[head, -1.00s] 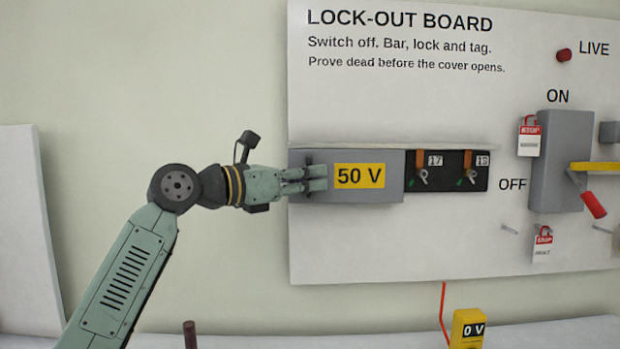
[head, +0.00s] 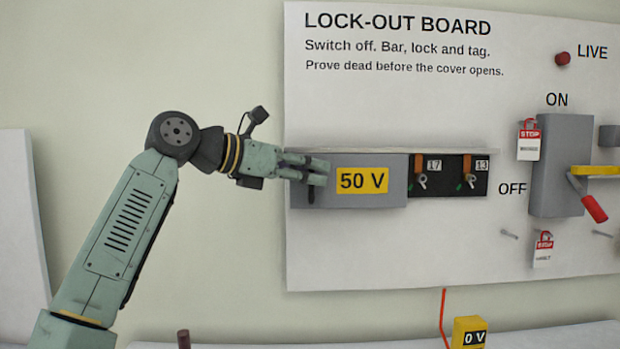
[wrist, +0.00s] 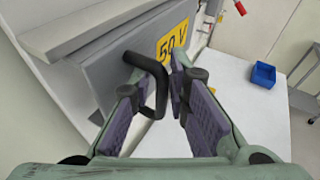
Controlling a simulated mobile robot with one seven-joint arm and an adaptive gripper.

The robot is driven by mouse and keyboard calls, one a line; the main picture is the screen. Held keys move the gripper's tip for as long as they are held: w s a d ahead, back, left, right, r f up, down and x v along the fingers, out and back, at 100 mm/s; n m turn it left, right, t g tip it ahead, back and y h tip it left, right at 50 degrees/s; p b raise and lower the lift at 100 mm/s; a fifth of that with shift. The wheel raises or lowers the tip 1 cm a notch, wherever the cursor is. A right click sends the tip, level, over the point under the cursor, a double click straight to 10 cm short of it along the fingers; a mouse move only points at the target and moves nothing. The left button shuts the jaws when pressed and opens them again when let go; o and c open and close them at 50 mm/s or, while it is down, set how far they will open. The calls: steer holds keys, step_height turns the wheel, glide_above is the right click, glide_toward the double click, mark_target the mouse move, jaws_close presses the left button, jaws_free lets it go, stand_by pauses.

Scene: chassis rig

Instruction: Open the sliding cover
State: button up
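The sliding cover (head: 400,185) is a grey plate with a yellow 50 V label, on the left of the lock-out board. Its right edge stands beside a black recess. The cover's black handle (wrist: 158,75) is a bent bar standing out near its left end. In the head view the handle (head: 311,196) is mostly hidden behind my fingers. My gripper (head: 308,170) is at the handle and points right, slightly down. In the wrist view my gripper (wrist: 157,92) has its fingers apart with the handle between them.
Keys tagged 17 (head: 421,180) and 13 (head: 469,180) hang in the recess right of the cover. A grey switch box (head: 553,160) with a red-tipped handle (head: 594,208) is further right. A yellow tester (head: 468,333) stands below. A ledge (head: 391,149) runs above the cover.

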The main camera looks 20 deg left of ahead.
step_height(320, 180, up, 8)
steer(key=t, duration=0.3)
steer(key=shift+w+a+n+h, duration=0.25)
steer(key=shift+a+n+h, duration=0.05)
steer(key=shift+a, duration=0.05)
step_height(320, 180, down, 6)
steer(key=s+g, duration=0.2)
steer(key=g, duration=0.1)
steer(key=s+a+f+p, duration=0.1)
steer(key=s+a, duration=0.5)
steer(key=s, duration=0.3)
steer(key=shift+s+a+m+y, duration=0.2)
steer(key=shift+a+m+y, duration=0.2)
steer(key=shift+p, duration=0.4)
steer(key=shift+f, duration=0.1)
